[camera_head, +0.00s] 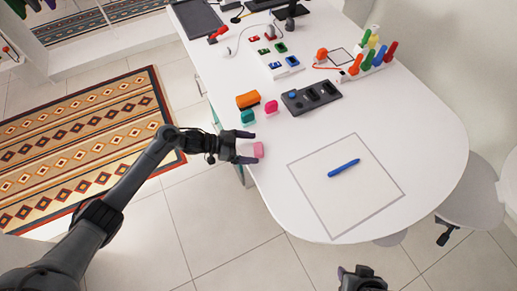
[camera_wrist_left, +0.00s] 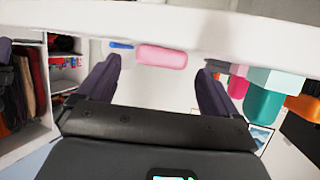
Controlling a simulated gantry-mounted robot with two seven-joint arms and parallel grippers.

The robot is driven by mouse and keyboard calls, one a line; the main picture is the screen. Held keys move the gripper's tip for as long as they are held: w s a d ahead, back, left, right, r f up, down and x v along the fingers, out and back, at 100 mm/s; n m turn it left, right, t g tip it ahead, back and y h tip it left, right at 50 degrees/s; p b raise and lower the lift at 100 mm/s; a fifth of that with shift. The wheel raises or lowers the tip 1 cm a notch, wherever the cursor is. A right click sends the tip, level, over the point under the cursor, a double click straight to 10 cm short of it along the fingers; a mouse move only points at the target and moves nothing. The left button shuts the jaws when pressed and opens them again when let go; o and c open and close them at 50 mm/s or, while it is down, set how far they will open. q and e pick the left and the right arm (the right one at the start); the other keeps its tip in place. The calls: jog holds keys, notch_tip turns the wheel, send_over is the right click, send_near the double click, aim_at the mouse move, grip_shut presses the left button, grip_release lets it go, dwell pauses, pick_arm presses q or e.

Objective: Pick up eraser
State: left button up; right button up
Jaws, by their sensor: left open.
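A small pink block, which looks like the eraser (camera_head: 258,150), lies near the left edge of the white table. In the left wrist view the pink eraser (camera_wrist_left: 161,57) shows ahead, between the two fingertips and nearer the left one. My left gripper (camera_head: 250,147) is open at the table edge, its fingers pointing at the eraser with one on each side of its line. The left wrist view shows the open fingers (camera_wrist_left: 159,68) with nothing gripped. My right gripper (camera_head: 361,278) shows only partly at the bottom edge; its jaw state is unclear.
Beyond the left gripper lie a teal block (camera_head: 248,117), another pink block (camera_head: 271,107) and an orange block (camera_head: 248,99). A dark tray (camera_head: 297,103) stands behind. A blue marker (camera_head: 343,168) lies on a square outline to the right. Table between is clear.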

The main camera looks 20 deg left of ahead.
pick_arm(q)
jog(key=shift+x, duration=1.05)
jog(key=shift+c, duration=0.4)
jog(key=c, duration=1)
jog(key=shift+o, duration=0.2)
